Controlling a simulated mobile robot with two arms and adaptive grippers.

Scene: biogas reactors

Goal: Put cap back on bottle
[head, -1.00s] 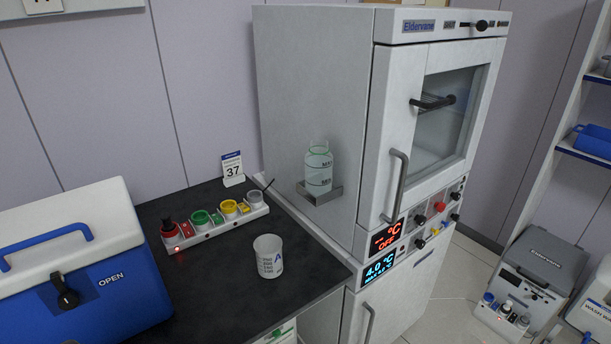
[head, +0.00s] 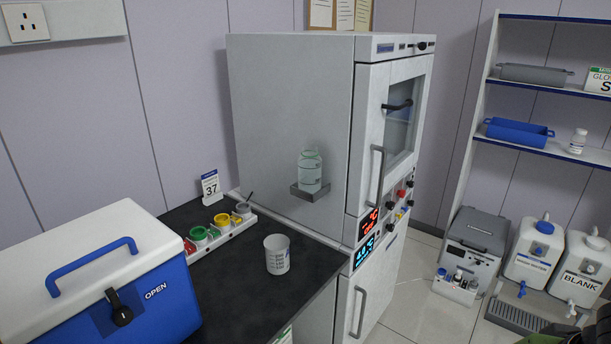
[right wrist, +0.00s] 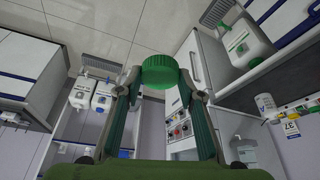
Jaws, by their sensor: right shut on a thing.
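The open-necked glass bottle (head: 311,170), with pale greenish contents, stands upright on a small metal bracket (head: 309,192) on the side of the tall white cabinet. It seems to show in the right wrist view (right wrist: 246,150) at the lower right. My right gripper (right wrist: 160,88) is shut on a green ribbed cap (right wrist: 160,70), held between its fingertips well away from the bottle. In the head view neither gripper is clearly seen; a dark shape sits at the bottom right corner. My left gripper is not in view.
A black bench holds a blue cooler box (head: 150,300), a rack of coloured caps (head: 222,236), a white beaker (head: 277,254) and a calendar card (head: 210,187). The tall cabinet (head: 290,110) has protruding handles. Shelves, carboys (head: 536,250) and a grey device (head: 478,232) stand at the right. Floor is open between.

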